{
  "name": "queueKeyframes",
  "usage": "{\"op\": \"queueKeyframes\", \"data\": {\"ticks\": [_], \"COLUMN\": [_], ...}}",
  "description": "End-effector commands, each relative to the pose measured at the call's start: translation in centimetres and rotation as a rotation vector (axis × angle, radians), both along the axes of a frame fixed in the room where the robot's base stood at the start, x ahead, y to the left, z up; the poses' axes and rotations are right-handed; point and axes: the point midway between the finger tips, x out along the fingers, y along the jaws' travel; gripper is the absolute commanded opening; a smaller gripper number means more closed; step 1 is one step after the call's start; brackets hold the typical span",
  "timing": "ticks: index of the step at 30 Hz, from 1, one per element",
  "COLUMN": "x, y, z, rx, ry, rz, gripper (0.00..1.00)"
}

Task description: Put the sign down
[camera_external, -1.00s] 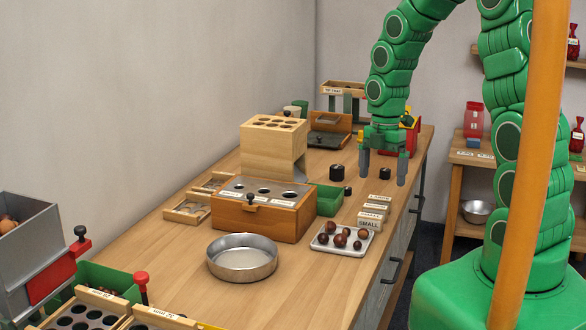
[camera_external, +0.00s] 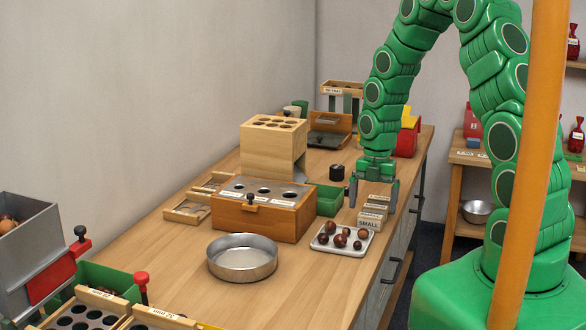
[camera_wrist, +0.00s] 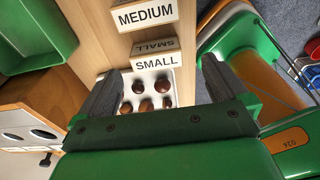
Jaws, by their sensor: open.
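My gripper (camera_external: 373,203) is open above the right part of the workbench, its two fingers pointing down around the row of small wooden signs. In the wrist view the fingers (camera_wrist: 163,68) are spread with the nearest sign, reading SMALL (camera_wrist: 156,64), between their tips; I cannot tell if they touch it. It also shows in the external view (camera_external: 369,223). Its slanted top also reads SMALL. The MEDIUM sign (camera_wrist: 145,15) stands behind it. Further signs stand in the row and are partly hidden by my gripper in the external view.
A white tray (camera_external: 317,246) of several chestnuts lies just in front of the signs. A green bin (camera_external: 329,200) and a wooden box with holes (camera_external: 257,221) stand left. A round metal pan (camera_external: 242,270) is nearer. The black knob (camera_external: 337,172) is behind. The bench's right edge is close.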

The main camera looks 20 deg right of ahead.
Motion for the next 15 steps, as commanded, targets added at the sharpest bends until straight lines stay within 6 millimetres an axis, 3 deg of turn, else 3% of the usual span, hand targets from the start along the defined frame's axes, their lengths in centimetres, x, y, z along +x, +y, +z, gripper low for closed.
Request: {"op": "queueKeyframes", "data": {"ticks": [15], "x": [0.0], "y": [0.6], "z": [-4.7], "rx": [0.000], "ry": [0.002], "rz": [-0.002], "gripper": [1.00]}}
